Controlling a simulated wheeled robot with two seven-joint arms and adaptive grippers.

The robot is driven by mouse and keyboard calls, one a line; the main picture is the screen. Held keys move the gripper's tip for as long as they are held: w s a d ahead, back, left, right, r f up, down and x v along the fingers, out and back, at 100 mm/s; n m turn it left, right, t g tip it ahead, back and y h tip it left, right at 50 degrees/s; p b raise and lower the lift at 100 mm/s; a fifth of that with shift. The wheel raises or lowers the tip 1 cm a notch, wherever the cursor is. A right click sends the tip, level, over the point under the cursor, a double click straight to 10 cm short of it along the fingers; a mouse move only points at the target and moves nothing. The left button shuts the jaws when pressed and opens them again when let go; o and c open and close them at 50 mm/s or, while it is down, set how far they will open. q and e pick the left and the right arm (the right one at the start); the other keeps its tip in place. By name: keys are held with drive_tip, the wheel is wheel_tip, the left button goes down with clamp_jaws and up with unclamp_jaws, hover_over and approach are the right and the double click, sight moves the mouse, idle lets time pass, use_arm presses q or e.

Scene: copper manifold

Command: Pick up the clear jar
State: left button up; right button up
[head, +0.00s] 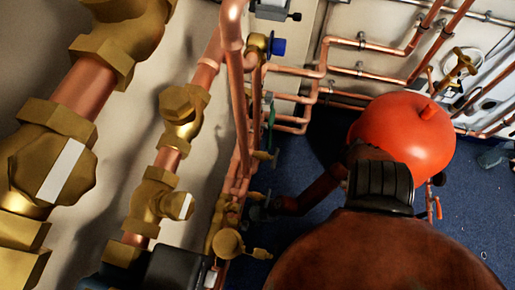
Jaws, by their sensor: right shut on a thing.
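I cannot make out a clear jar anywhere in the head view. I cannot pick out the fingers of my right gripper among the dark parts, nor anything between them. My left gripper is not in view. A large mottled brown rounded body (380,255) fills the bottom right, close to the camera. A black ribbed collar (380,187) sits at its top; I cannot tell what these two belong to.
Large brass valves (50,165) and smaller fittings (178,110) line the wall at left. Copper pipes (238,95) rise mid-picture. A red tank (405,130) stands beyond the brown body. A black box (175,267) is at bottom left. Blue floor (325,225) shows between.

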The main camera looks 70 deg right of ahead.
drive_tip(key=c, duration=1.2)
drive_tip(key=shift+o, duration=0.2)
drive_tip(key=shift+r, duration=0.1)
